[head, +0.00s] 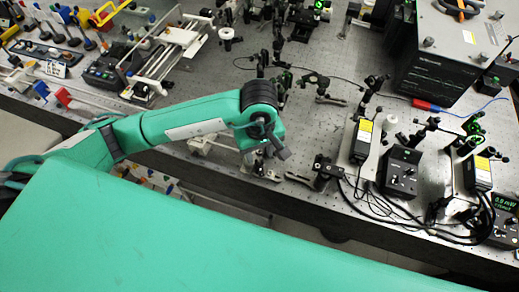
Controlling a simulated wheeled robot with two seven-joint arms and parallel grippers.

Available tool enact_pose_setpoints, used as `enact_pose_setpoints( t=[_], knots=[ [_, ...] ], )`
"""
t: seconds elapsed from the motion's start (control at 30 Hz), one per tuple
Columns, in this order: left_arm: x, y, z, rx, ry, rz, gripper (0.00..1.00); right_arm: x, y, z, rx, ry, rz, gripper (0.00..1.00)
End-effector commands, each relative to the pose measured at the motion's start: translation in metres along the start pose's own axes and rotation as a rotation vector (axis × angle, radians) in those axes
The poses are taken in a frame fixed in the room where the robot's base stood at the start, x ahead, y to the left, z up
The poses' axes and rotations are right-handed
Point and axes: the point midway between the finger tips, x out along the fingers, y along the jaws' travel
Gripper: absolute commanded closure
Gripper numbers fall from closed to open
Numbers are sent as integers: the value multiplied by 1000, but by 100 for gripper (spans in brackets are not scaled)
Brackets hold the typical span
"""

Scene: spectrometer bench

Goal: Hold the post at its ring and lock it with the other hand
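My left arm reaches in from the left over the front edge of the bench. My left gripper (280,152) is small and dark at the end of the teal arm. It hangs over the near edge of the optical table, close to some small metal post hardware (264,168). I cannot tell whether it touches this hardware or whether its fingers are open or shut. The ring and the lock of the post are too small or hidden by the wrist to make out. My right gripper is not in view.
The perforated optical table (330,110) is crowded. Right of my gripper stand a dark mount (325,172), a yellow-labelled module (361,140) and a black control box (399,171) with loose cables. A large black instrument (440,75) stands behind. Tools and trays fill the upper left.

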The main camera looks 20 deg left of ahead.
Motion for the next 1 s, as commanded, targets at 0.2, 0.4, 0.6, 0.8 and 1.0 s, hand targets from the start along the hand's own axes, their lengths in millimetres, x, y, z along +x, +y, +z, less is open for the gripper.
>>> enact_pose_setpoints(
  t=[0.2,0.4,0.6,0.8,1.0],
  knots=[
    [0,0,0,0,0,0,100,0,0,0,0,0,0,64],
    [-1,0,0,0,0,1,100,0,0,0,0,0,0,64],
    [-2,0,0,0,0,1,100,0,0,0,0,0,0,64],
    [-6,0,0,0,0,1,100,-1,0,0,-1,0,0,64],
    [-10,0,0,0,1,1,100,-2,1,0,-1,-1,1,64]
  ],
)
